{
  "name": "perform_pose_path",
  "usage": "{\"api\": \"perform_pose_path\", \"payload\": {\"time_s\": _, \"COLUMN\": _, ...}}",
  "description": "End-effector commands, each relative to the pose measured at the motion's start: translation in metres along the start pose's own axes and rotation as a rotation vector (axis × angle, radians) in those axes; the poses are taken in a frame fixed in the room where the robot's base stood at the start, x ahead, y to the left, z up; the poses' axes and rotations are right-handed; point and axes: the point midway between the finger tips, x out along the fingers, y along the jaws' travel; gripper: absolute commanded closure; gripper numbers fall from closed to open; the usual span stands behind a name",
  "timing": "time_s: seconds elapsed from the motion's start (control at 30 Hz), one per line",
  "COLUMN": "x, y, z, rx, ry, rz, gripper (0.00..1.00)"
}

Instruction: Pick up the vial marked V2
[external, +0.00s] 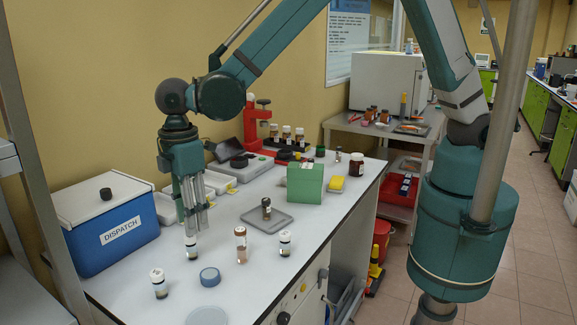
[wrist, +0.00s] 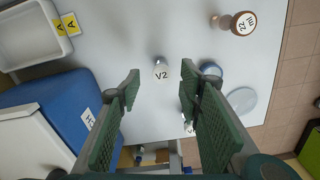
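The vial marked V2 (wrist: 161,71) is small and white-capped, with its cap facing the camera in the wrist view. It stands upright on the bench; in the external view it is the vial (external: 191,246) just below my fingers. My gripper (external: 196,220) points down over it, open and empty. In the wrist view my gripper (wrist: 159,88) has its fingers spread, and V2 shows between and slightly beyond the tips. The fingers appear to be above the vial; I cannot tell the exact gap.
A brown bottle (external: 240,246), another vial (external: 285,243) and a nearer vial (external: 159,284) stand around V2. A blue lid (external: 210,276) lies in front. The blue DISPATCH box (external: 115,232) is at left. A grey tray (external: 267,222) holds a dark vial.

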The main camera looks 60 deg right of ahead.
Motion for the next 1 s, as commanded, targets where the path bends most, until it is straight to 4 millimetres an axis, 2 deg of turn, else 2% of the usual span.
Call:
{"api": "perform_pose_path", "payload": {"time_s": 0.13, "x": 0.006, "y": -0.004, "z": -0.006, "rx": -0.014, "ry": -0.005, "rz": -0.004, "gripper": 0.64}}
{"api": "perform_pose_path", "payload": {"time_s": 0.53, "x": 0.008, "y": -0.004, "z": -0.006, "rx": -0.014, "ry": -0.006, "rz": -0.004, "gripper": 0.64}}
{"api": "perform_pose_path", "payload": {"time_s": 0.8, "x": 0.027, "y": -0.004, "z": -0.006, "rx": -0.014, "ry": -0.006, "rz": -0.004, "gripper": 0.64}}
{"api": "perform_pose_path", "payload": {"time_s": 1.0, "x": 0.033, "y": -0.004, "z": -0.006, "rx": -0.014, "ry": -0.006, "rz": -0.004, "gripper": 0.64}}
